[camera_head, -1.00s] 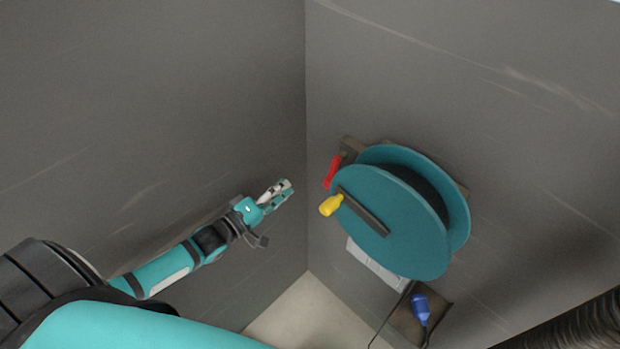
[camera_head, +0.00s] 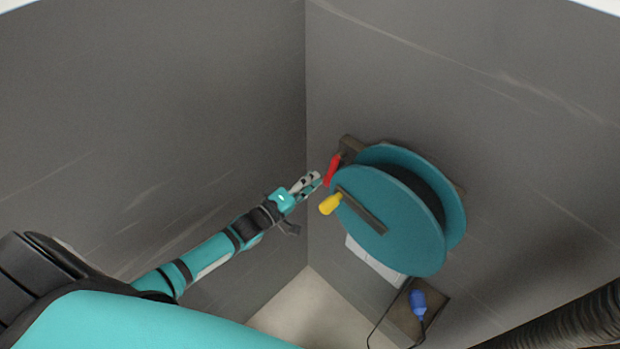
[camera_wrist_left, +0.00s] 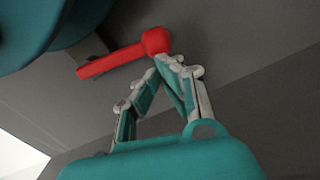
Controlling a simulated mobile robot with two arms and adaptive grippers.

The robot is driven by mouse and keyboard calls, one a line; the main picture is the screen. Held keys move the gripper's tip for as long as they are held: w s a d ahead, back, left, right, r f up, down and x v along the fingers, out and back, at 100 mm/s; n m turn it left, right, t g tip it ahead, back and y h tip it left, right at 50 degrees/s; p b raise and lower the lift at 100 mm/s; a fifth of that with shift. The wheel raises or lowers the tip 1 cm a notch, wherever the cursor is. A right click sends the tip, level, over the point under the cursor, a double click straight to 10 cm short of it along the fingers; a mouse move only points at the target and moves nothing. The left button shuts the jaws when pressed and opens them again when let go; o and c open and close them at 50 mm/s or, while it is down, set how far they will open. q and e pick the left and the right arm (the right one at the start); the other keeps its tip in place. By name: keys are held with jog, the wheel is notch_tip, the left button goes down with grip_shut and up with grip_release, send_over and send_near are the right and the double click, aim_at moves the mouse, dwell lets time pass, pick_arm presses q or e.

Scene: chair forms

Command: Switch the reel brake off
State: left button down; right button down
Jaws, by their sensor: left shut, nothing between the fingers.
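The teal reel (camera_head: 392,215) is mounted on the right wall. The red brake lever (camera_head: 332,170) sits at the reel's upper left edge; it also shows in the left wrist view (camera_wrist_left: 120,54), with a round knob at one end. My left gripper (camera_head: 318,180) is shut and empty, its fingertips just left of the red lever. In the left wrist view its fingertips (camera_wrist_left: 165,62) are right at the knob; I cannot tell whether they touch it. My right gripper is not in view.
A yellow crank handle (camera_head: 330,204) sticks out from the reel's front, just below my left gripper. A blue plug (camera_head: 418,303) with a black cable rests at a dark holder below the reel. The two grey walls meet left of the reel.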

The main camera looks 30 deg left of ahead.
pick_arm(q)
jog(key=shift+s+d+f+n, duration=0.15)
jog(key=shift+d+n, duration=0.25)
jog(key=shift+n, duration=0.1)
jog(key=shift+s+d+f+n, duration=0.1)
jog(key=shift+d+f+n, duration=0.05)
jog(key=shift+d+n, duration=0.3)
jog(key=shift+a, duration=0.1)
